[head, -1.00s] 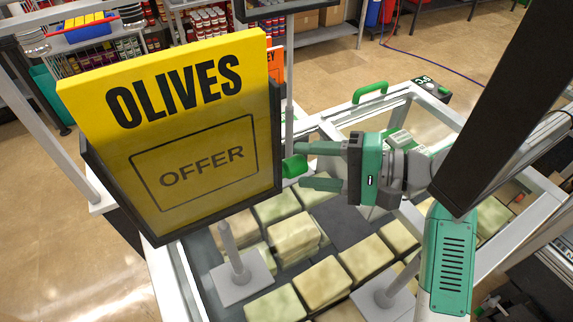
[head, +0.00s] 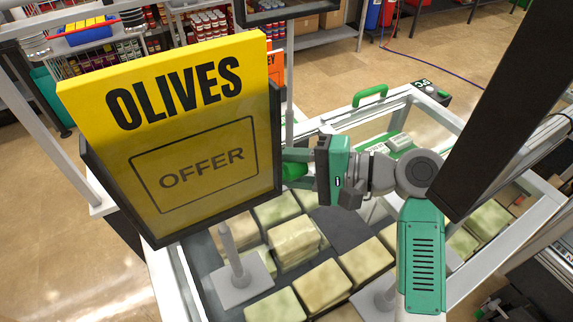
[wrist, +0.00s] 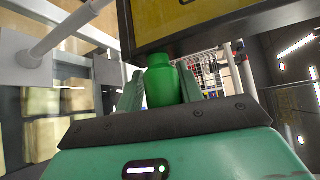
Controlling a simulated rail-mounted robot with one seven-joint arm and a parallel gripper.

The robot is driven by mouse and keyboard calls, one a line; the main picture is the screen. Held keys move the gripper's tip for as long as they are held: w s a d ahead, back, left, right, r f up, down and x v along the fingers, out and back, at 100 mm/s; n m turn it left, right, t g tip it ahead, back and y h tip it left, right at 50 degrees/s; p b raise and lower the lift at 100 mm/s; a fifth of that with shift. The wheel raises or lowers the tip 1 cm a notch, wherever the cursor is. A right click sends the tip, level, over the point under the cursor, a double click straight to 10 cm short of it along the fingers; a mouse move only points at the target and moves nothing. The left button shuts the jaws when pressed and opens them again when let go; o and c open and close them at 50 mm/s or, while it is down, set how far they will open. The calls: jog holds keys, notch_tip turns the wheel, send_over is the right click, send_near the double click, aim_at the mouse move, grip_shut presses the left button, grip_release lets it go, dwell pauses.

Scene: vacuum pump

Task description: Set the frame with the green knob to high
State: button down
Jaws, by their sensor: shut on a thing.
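The sign frame (head: 278,140) is dark and holds a yellow card (head: 180,120) reading OLIVES and OFFER. It stands tilted at the left of the head view, and its dark edge (wrist: 210,38) crosses the top of the wrist view. The green knob (head: 293,171) sticks out from the frame's right side, partly hidden by my fingers. In the wrist view the knob (wrist: 161,87) sits between both fingers, close below the frame. My gripper (head: 297,168) is shut on the knob, its fingers pointing at the frame.
Below is a glass-walled case with a white rim (head: 180,285), holding several pale packages (head: 337,282). A grey post on a square base (head: 241,284) stands under the sign. A green handle (head: 370,94) is on the case's far side. Shelves of jars stand behind.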

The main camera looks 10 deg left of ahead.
notch_tip(320, 180, up, 10)
jog(key=p, duration=0.6)
jog(key=shift+f+p, duration=0.25)
jog(key=shift+p, duration=0.15)
jog(key=shift+f, duration=0.1)
jog(key=c, duration=1.1)
grip_release()
jog(key=shift+o, duration=0.2)
jog(key=shift+f, duration=0.1)
